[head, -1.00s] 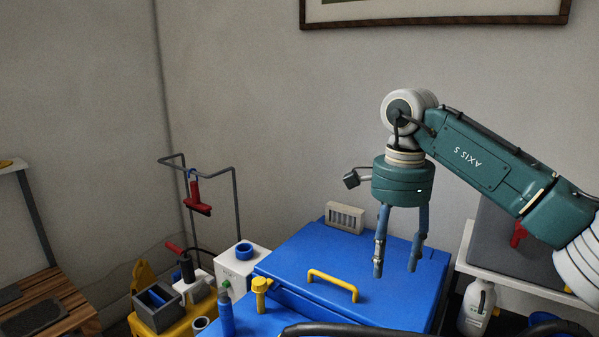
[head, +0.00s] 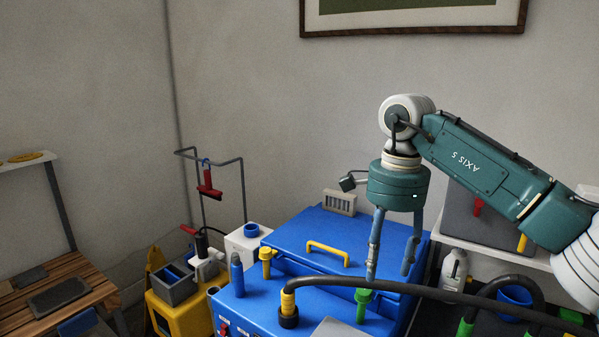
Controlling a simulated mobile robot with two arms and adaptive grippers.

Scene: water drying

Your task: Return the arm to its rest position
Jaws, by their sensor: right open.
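My right arm comes in from the right, and its green wrist points down. My right gripper (head: 389,277) is open, with two blue-grey fingers apart and nothing between them. It hangs in front of the right part of a blue box (head: 290,233) with a yellow handle (head: 328,253) on its lid. I cannot tell how far the fingertips are above the box. My left arm and left gripper are not in view.
A black hose (head: 400,285) arches over the box front. A white bottle (head: 453,270) and blue bucket (head: 513,303) are right.

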